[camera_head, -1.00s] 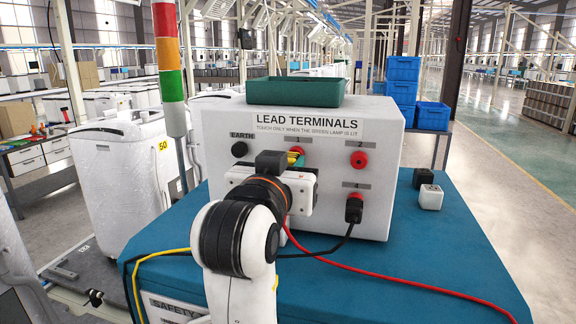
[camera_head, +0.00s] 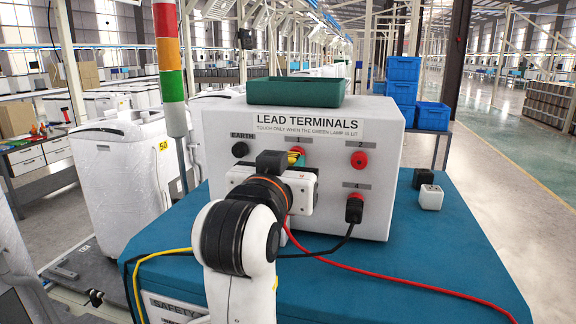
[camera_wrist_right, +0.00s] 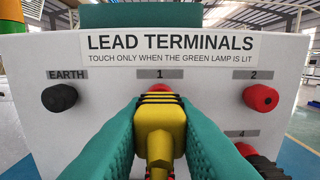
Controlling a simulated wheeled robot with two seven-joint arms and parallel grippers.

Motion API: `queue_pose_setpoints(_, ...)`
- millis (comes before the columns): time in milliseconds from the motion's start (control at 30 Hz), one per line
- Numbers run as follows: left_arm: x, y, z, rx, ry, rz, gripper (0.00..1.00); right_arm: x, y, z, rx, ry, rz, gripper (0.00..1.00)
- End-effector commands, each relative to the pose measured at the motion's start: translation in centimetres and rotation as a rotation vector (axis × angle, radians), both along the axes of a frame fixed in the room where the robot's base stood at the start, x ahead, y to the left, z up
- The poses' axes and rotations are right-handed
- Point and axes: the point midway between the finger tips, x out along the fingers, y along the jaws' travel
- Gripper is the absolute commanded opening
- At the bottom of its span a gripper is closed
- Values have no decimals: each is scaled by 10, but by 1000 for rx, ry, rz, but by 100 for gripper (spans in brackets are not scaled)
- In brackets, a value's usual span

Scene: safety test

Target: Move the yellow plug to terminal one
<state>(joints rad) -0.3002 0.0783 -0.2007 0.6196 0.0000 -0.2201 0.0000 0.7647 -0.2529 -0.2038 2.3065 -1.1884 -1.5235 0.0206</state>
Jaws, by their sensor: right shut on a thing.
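My right gripper (camera_head: 296,160) is at the front of the white LEAD TERMINALS box (camera_head: 235,118), in front of terminal 1 (camera_head: 298,150). In the right wrist view its teal fingers are shut on the yellow plug (camera_wrist_right: 158,128). The plug's tip is lined up with terminal 1 (camera_wrist_right: 158,88), whose red rim shows just above it. I cannot tell whether the plug is seated or just touching. My left gripper is not in view.
Red terminal 2 (camera_head: 359,160) and the black EARTH terminal (camera_head: 239,149) look empty. A black plug (camera_head: 354,210) is in terminal 4. The lamp tower's green section (camera_head: 171,84) looks bright. Red (camera_head: 400,284) and yellow cables cross the blue bench top (camera_head: 450,240).

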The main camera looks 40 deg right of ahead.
Motion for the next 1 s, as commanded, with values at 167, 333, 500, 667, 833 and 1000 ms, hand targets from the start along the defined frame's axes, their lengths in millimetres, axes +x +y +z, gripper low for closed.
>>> queue_pose_setpoints(167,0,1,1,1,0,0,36,3,-3,0,1,1,0,0)
queue_pose_setpoints(333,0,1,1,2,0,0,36,5,-5,0,-1,1,0,0)
queue_pose_setpoints(500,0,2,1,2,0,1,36,7,-8,0,-1,-1,-1,0)
queue_pose_setpoints(667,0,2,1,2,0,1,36,7,-8,0,-1,-1,0,48)
queue_pose_setpoints(833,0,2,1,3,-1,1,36,7,-8,0,0,0,0,48)
queue_pose_setpoints(1000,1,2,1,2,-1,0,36,7,-8,0,0,0,0,48)
